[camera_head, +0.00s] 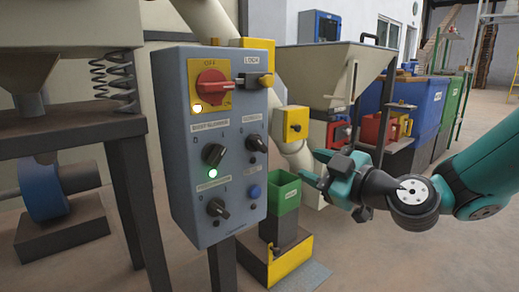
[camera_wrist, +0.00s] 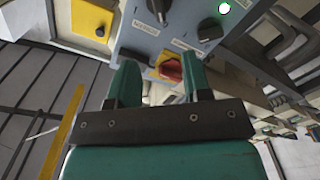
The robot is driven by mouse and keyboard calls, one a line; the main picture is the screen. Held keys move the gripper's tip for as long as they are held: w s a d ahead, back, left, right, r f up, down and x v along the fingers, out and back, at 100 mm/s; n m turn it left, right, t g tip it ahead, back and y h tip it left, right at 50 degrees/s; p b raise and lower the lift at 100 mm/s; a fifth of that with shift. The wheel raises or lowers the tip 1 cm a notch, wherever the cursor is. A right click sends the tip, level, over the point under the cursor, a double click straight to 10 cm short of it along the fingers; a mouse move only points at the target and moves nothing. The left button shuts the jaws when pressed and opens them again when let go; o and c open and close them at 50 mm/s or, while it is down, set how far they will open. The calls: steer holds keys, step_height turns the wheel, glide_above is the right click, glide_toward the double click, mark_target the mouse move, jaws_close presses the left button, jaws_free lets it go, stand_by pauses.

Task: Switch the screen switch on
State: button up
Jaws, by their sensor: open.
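The grey control panel (camera_head: 184,150) stands left of centre in the head view. The screen switch (camera_head: 257,143), a black rotary knob under a small label, is on its right side at mid height. No lit lamp shows beside it. In the wrist view, the panel appears upside down, and a black knob that looks like the screen switch (camera_wrist: 158,6) is at the top edge, partly cut off. My gripper (camera_head: 322,165) is open and empty, to the right of the panel and apart from it. Its fingers (camera_wrist: 160,82) also show in the wrist view.
A green bin (camera_head: 286,193) and yellow box (camera_head: 295,123) stand nearby.

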mark_target(263, 146)
steer(key=x, duration=1.7)
steer(key=shift+w+a+f+b, duration=0.1)
steer(key=shift+w+b, duration=0.1)
steer(key=shift+b, duration=0.15)
steer(key=shift+c, duration=0.3)
jaws_close()
